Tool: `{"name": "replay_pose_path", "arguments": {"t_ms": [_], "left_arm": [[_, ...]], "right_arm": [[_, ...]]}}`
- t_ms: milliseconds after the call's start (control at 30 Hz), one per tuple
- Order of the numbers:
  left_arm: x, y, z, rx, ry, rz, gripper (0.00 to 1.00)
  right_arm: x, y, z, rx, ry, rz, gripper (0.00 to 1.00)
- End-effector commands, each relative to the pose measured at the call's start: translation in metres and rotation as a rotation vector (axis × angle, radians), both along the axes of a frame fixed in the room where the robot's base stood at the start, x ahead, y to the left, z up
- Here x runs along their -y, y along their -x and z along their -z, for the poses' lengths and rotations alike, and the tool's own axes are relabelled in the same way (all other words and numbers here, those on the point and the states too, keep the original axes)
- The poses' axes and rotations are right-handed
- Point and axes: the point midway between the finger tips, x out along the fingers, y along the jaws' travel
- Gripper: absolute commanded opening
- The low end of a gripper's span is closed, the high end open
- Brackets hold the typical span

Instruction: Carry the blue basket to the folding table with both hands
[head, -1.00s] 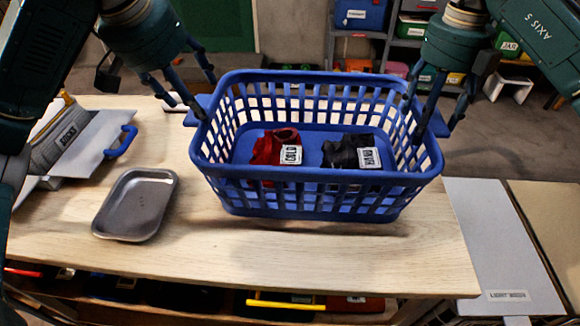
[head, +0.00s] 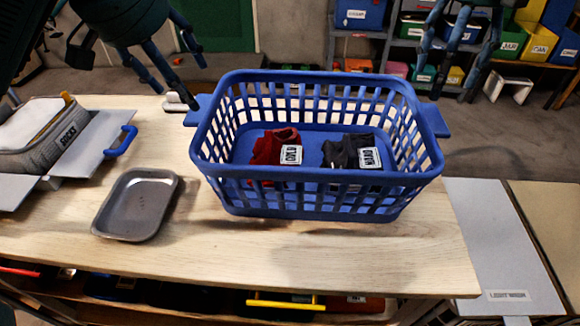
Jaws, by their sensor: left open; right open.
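A grey metal tray (head: 105,225) lies left of the basket. A light panel (head: 495,240) stands right of the table. Shelves with coloured boxes are behind.

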Motion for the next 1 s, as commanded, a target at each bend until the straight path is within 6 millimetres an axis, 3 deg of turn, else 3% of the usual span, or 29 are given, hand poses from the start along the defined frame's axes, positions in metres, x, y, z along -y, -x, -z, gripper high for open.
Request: {"name": "replay_pose_path", "arguments": {"t_ms": [200,767,867,1000], "left_arm": [[0.0,0.0,0.0,0.0,0.0,0.0,0.66],[0.0,0.0,-0.002,0.0,0.0,0.0,0.66],[0.0,0.0,-0.019,0.001,0.0,0.0,0.66],[0.0,0.0,-0.065,0.001,0.001,0.0,0.66]], "right_arm": [[0.0,0.0,-0.02,0.0,0.001,0.0,0.71],[0.0,0.0,-0.024,0.0,0.0,0.0,0.71],[0.0,0.0,-0.04,0.0,0.0,0.0,0.71],[0.0,0.0,-0.087,0.001,-0.001,0.0,0.71]]}}
